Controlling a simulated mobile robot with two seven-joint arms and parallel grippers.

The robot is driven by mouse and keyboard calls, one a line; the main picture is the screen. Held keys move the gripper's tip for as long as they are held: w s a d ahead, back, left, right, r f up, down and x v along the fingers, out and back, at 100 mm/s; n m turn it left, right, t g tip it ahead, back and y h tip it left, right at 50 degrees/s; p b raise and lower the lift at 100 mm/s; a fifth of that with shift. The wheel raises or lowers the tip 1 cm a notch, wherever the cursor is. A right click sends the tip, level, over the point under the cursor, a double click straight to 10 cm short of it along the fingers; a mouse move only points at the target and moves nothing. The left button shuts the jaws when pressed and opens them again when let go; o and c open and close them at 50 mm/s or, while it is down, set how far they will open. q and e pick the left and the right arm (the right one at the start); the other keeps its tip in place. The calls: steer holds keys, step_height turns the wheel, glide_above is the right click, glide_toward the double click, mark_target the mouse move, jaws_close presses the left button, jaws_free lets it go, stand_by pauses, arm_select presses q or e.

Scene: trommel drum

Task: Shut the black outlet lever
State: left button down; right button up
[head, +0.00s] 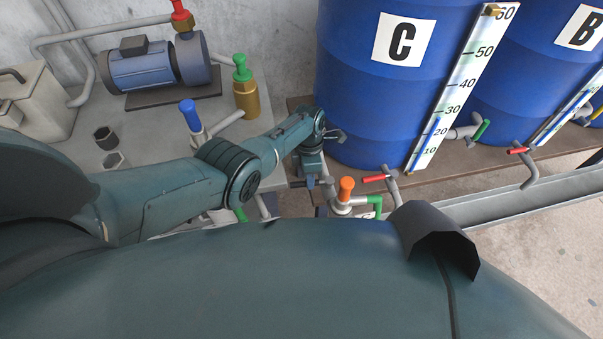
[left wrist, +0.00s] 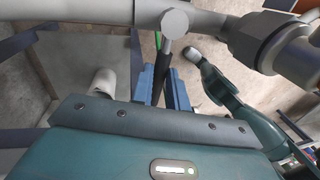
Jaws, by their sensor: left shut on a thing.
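The black outlet lever (left wrist: 160,77) shows in the left wrist view as a dark bar between my gripper's blue fingers. It reaches up toward a round grey fitting (left wrist: 174,23) on a pipe. My left gripper (left wrist: 162,88) is shut on this lever, with one finger on each side. In the head view my left gripper (head: 313,182) points down beside the foot of blue drum C. The lever is too small and covered there to make out clearly. My right gripper is in neither view.
Blue drum C (head: 355,110) stands right behind the gripper. An orange-capped valve (head: 345,188) and a red-handled tap (head: 374,179) are close on its right. Blue-handled (head: 188,112) and green-topped (head: 243,70) valves stand left. Grey pipe (left wrist: 75,10) crosses above the fingers in the wrist view.

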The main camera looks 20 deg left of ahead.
arm_select(q)
steer(key=shift+s+n, duration=0.25)
steer(key=shift+n, duration=0.25)
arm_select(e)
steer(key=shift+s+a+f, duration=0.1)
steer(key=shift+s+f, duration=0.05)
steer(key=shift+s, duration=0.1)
arm_select(q)
steer(key=c, duration=1.4)
jaws_free()
steer(key=shift+o, duration=0.2)
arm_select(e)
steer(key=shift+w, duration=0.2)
